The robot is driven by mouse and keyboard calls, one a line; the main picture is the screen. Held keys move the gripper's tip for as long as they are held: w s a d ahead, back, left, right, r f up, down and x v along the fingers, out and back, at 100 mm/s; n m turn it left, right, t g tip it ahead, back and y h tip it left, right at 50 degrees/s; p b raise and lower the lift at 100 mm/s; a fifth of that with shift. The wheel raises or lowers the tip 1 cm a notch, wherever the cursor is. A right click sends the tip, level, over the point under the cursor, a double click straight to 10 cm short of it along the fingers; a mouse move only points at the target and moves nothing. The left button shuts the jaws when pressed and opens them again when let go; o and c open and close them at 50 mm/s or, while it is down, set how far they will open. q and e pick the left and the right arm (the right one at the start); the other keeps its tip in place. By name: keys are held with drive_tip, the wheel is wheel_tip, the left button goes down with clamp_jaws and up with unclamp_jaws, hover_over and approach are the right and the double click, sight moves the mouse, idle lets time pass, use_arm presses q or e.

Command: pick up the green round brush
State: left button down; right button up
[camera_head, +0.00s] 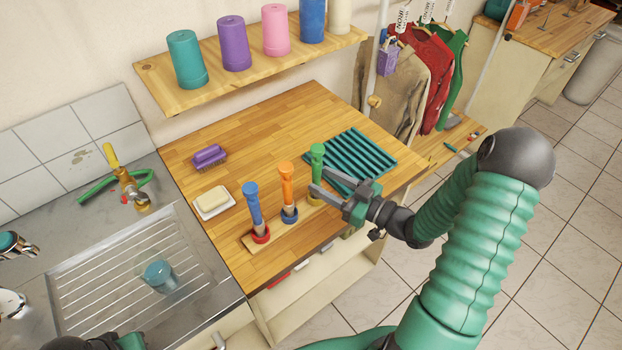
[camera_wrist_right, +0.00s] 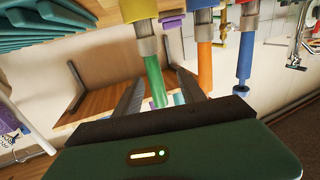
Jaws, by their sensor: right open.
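The green round brush (camera_head: 317,156) stands upright, handle up, at the right end of a wooden holder (camera_head: 273,240) on the wooden counter. Its lower part is hidden behind my gripper in the head view. My right gripper (camera_head: 318,181) is open, with its fingers reaching in from the right at the brush. In the right wrist view, which is upside down, the green handle (camera_wrist_right: 155,82) shows between the two spread fingers (camera_wrist_right: 158,92). I cannot tell whether they touch it. My left gripper's fingers are not visible.
An orange brush (camera_head: 287,183) and a blue brush (camera_head: 252,203) stand left of the green one. A teal ribbed mat (camera_head: 352,158) lies close behind it. A soap dish (camera_head: 213,207) and purple brush (camera_head: 209,156) lie farther left. A shelf with cups (camera_head: 250,72) overhangs the back.

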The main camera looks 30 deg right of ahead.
drive_tip(key=shift+w, duration=0.85)
drive_tip(key=x, duration=0.5)
drive_tip(key=shift+r, duration=0.3)
drive_tip(key=shift+s, duration=0.15)
drive_tip(key=c, duration=0.4)
drive_tip(key=shift+d+f, duration=0.1)
drive_tip(key=shift+d, duration=0.2)
clamp_jaws()
drive_tip(key=shift+a, duration=0.15)
